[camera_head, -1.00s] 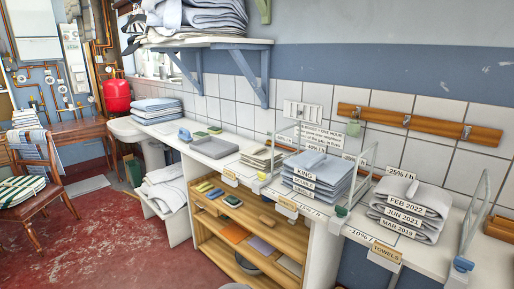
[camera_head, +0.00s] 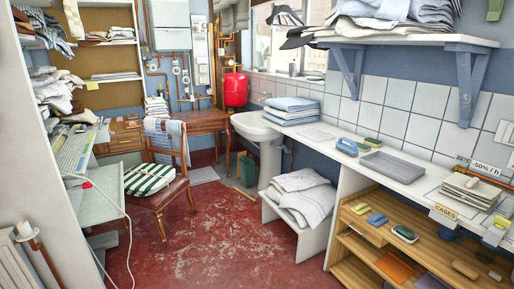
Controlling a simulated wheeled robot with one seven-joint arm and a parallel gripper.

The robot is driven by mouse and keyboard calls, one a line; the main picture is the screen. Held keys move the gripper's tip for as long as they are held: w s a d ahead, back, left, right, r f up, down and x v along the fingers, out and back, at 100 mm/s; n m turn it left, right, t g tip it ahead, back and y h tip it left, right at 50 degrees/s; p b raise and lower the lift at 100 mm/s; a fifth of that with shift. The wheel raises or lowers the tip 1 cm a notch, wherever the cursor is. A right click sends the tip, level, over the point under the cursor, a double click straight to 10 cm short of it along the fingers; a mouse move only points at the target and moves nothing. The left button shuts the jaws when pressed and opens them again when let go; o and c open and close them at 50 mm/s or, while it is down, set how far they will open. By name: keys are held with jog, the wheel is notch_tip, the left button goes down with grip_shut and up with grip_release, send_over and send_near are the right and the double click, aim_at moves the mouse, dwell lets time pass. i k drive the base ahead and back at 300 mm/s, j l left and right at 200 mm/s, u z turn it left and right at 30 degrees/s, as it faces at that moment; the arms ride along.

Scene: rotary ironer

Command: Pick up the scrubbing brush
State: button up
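I cannot tell for sure which thing is the scrubbing brush. A small blue object with a handle-like top (camera_head: 347,146), possibly the brush, sits on the white counter (camera_head: 318,131), left of the grey tray (camera_head: 393,166). A brown oblong block (camera_head: 465,270) on the wooden shelf unit under the counter could also be a brush; its underside is hidden. My gripper is not in view.
Green-topped blocks (camera_head: 370,142) lie beside the blue object. Folded blue cloths (camera_head: 291,106) are stacked behind it. A low white stand with towels (camera_head: 302,196) and a chair (camera_head: 161,188) border the open red floor (camera_head: 225,240).

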aim_at(352, 152)
jog(key=i+j+u, duration=0.4)
jog(key=i, duration=0.4)
jog(key=i+u, duration=0.45)
jog(key=i, duration=0.35)
jog(key=i+l+z, duration=0.1)
jog(key=i+z, duration=0.2)
jog(key=i, duration=0.2)
jog(key=i+z, duration=0.3)
jog(key=i, duration=0.15)
jog(key=i+j+z, duration=0.25)
jog(key=i, duration=0.25)
jog(key=i+j+z, duration=0.3)
jog(key=i, duration=0.15)
jog(key=l, duration=0.1)
